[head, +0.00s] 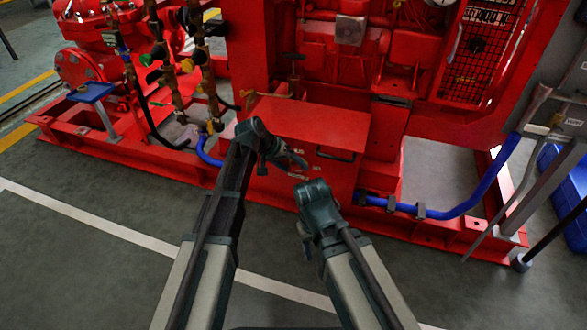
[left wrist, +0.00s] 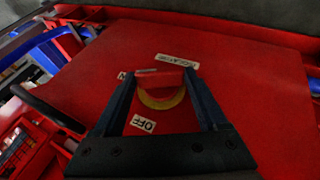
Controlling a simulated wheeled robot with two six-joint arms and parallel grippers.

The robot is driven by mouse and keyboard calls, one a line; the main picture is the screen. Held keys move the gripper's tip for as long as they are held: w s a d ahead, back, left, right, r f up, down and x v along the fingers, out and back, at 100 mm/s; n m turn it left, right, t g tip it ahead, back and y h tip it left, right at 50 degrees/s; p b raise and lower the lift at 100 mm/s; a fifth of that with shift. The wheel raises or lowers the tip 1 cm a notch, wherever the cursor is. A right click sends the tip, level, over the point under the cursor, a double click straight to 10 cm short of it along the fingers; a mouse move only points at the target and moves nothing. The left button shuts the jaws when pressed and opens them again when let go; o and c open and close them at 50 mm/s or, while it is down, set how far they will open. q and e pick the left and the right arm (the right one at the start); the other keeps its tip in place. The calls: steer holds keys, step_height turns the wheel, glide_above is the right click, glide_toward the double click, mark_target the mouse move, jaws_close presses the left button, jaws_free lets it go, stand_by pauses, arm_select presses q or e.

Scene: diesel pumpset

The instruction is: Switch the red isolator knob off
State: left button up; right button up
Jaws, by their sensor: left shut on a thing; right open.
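The red isolator knob (left wrist: 161,82) sits over a yellow round plate (left wrist: 163,99) on the red panel face. My left gripper (left wrist: 160,74) is shut on the knob, with one dark finger at each side of it. An OFF label (left wrist: 143,124) shows between the fingers. A second label (left wrist: 122,75) is partly hidden by the left finger, and a white plate (left wrist: 178,61) lies beyond the knob. In the head view my left gripper (head: 301,163) is against the red box front, and the knob is hidden. My right gripper (head: 304,236) is open, lower and apart from the box.
The red box (head: 315,118) has a dark handle (head: 335,156) right of my left gripper. A blue hose (head: 445,212) runs along the red base at right. Brass-coloured valves and pipes (head: 188,66) stand at left. Grey floor (head: 90,245) is clear in front.

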arm_select(q)
steer(key=h+b, duration=0.2)
steer(key=b, duration=0.1)
steer(key=f+n+h+b, duration=0.1)
steer(key=shift+w+a+g+h+b, duration=0.1)
steer(key=shift+a+g+h+b, duration=0.25)
steer(key=shift+g+h+b, duration=0.05)
steer(key=shift+r+h+b, duration=0.1)
steer(key=shift+h+b, duration=0.5)
steer(key=shift+b, duration=0.25)
steer(key=o, duration=1.3)
steer(key=shift+a+r, duration=0.1)
steer(key=shift+r, duration=0.05)
